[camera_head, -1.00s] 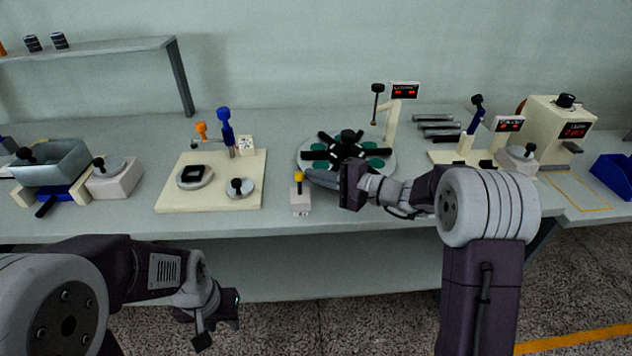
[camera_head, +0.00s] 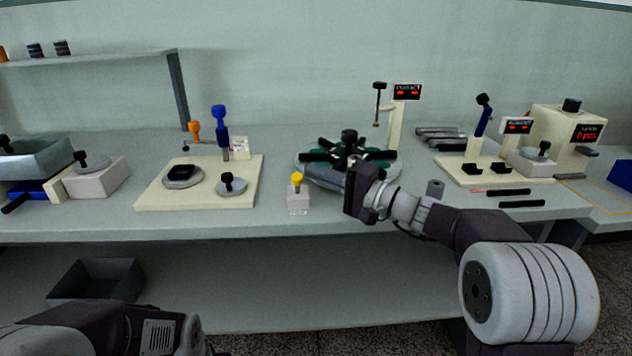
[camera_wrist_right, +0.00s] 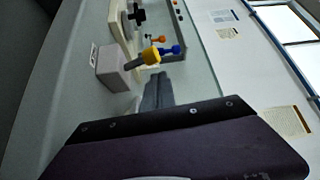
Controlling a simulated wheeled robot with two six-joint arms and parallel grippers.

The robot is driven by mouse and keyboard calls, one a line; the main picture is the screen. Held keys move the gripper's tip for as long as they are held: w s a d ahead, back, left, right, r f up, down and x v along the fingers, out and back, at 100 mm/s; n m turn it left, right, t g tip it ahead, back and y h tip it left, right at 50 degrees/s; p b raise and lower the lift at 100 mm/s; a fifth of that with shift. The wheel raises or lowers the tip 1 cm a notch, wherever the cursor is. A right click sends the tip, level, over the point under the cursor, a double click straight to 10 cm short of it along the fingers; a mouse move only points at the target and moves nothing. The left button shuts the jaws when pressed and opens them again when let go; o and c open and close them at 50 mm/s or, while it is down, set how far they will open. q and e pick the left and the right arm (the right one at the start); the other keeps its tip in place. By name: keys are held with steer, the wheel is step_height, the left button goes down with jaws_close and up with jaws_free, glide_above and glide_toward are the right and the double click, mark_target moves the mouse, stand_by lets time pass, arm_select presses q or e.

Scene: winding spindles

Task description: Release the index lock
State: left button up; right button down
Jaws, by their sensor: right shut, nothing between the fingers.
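A small pale box with a yellow-knobbed lever (camera_head: 297,180), which looks like the index lock, stands at the bench's front edge. It also shows in the right wrist view (camera_wrist_right: 150,56), the knob on a stem leaning from the box. Behind it to the right is a round turntable (camera_head: 392,176) with black arms and green pads. My right gripper (camera_head: 310,172) is shut and empty, its fingertips just right of the yellow knob. The wrist view shows the closed fingers (camera_wrist_right: 158,92) near the knob; I cannot tell whether they touch. My left gripper is out of view.
A cream board (camera_head: 205,198) with a blue-handled lever (camera_head: 220,120) lies to the left. A post with a red display (camera_head: 407,92) rises behind the turntable. A grey cylinder (camera_head: 435,188) and black bars (camera_head: 520,203) lie right of my right wrist. The front strip between board and lock box is clear.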

steer(key=p+v, duration=0.1)
steer(key=v, duration=0.7)
steer(key=shift+s+d+f, duration=0.15)
steer(key=shift+s+d, duration=0.05)
steer(key=shift+d, duration=0.15)
